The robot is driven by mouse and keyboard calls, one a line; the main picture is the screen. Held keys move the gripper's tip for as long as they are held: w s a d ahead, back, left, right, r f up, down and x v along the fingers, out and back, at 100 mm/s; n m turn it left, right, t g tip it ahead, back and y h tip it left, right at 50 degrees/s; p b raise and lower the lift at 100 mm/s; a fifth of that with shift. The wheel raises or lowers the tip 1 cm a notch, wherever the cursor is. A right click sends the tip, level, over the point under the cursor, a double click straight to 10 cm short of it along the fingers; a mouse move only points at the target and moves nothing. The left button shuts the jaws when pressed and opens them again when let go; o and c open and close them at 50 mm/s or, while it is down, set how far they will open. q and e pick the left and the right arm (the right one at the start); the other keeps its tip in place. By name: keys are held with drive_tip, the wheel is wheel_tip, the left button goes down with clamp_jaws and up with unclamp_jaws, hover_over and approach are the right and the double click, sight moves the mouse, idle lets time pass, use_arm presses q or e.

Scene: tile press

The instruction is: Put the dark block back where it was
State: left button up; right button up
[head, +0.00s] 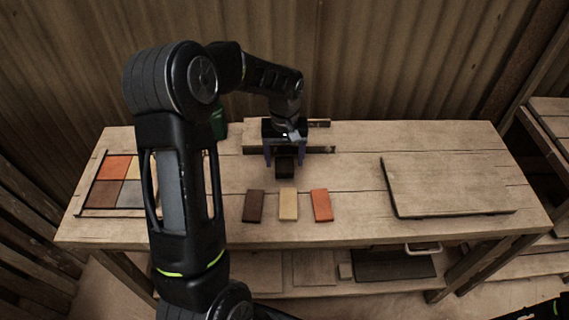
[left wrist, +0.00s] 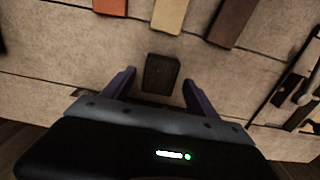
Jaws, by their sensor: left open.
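The dark block (head: 285,167) stands on the table near the back middle, just in front of the wooden rails. It also shows in the left wrist view (left wrist: 161,73), between the fingers. My left gripper (head: 285,156) is open, with one finger on each side of the block; the wrist view shows gaps between the fingers (left wrist: 158,78) and the block. I cannot tell how high the fingertips are above the table. My right gripper is not in view.
Dark brown (head: 253,205), tan (head: 288,203) and orange (head: 321,205) tiles lie in a row in front of the block. A framed set of coloured tiles (head: 112,168) is at the left, partly behind my arm. A flat board (head: 450,185) lies at the right.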

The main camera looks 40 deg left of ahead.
sight(285, 164)
use_arm(q)
wheel_tip(285, 164, up, 9)
drive_tip(key=shift+r+b, duration=0.15)
drive_tip(key=shift+b, duration=0.2)
drive_tip(key=shift+r, duration=0.1)
idle(0.4)
